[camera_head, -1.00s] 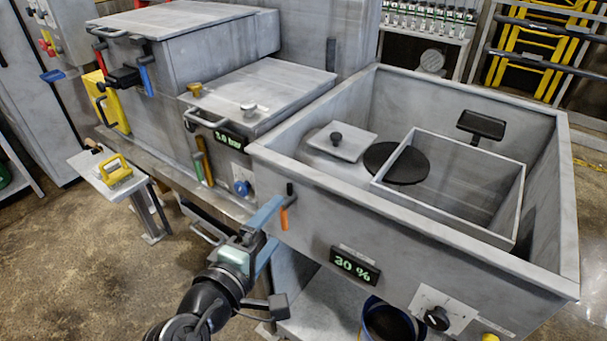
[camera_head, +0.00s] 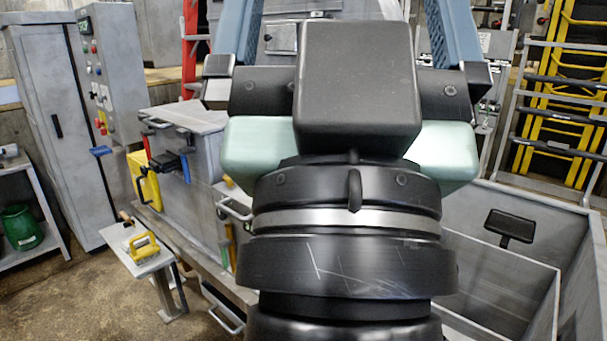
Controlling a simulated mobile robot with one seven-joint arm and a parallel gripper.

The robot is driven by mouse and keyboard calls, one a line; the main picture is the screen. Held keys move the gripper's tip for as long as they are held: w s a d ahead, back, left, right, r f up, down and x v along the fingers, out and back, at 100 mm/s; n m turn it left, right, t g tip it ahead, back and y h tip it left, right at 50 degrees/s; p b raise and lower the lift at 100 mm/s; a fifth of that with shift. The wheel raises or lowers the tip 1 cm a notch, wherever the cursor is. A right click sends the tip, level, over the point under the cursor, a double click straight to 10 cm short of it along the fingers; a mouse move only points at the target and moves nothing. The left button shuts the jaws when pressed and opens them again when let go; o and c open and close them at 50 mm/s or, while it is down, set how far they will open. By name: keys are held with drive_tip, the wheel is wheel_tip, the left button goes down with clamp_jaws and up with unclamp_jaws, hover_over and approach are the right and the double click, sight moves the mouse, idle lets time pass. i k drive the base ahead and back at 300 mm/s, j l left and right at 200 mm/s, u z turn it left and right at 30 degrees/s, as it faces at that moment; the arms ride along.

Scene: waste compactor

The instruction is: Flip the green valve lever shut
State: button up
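My gripper (camera_head: 345,20) is raised large and close in front of the camera, pointing up. Its two blue fingers stand wide apart with nothing seen between them, and their tips are cut off by the top edge. A small green upright handle (camera_head: 229,245), which looks like the green valve lever, shows on the front of the grey machine just left of my wrist. It is partly hidden, and I cannot tell its exact position. My gripper is well apart from it. My wrist hides much of the machine front.
A grey open hopper (camera_head: 500,205) lies at the right behind my arm. A blue-handled lever (camera_head: 185,168) and a yellow part (camera_head: 147,180) are on the machine at left. A small side table (camera_head: 130,262) holds a yellow-handled tool (camera_head: 144,246).

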sight(223, 245)
drive_tip(key=i+j, duration=0.2)
drive_tip(key=j, duration=0.2)
drive_tip(key=i+j, duration=0.25)
drive_tip(key=j, duration=0.2)
drive_tip(key=i+j, duration=0.2)
drive_tip(key=j, duration=0.2)
drive_tip(key=i+j, duration=0.2)
drive_tip(key=j, duration=0.2)
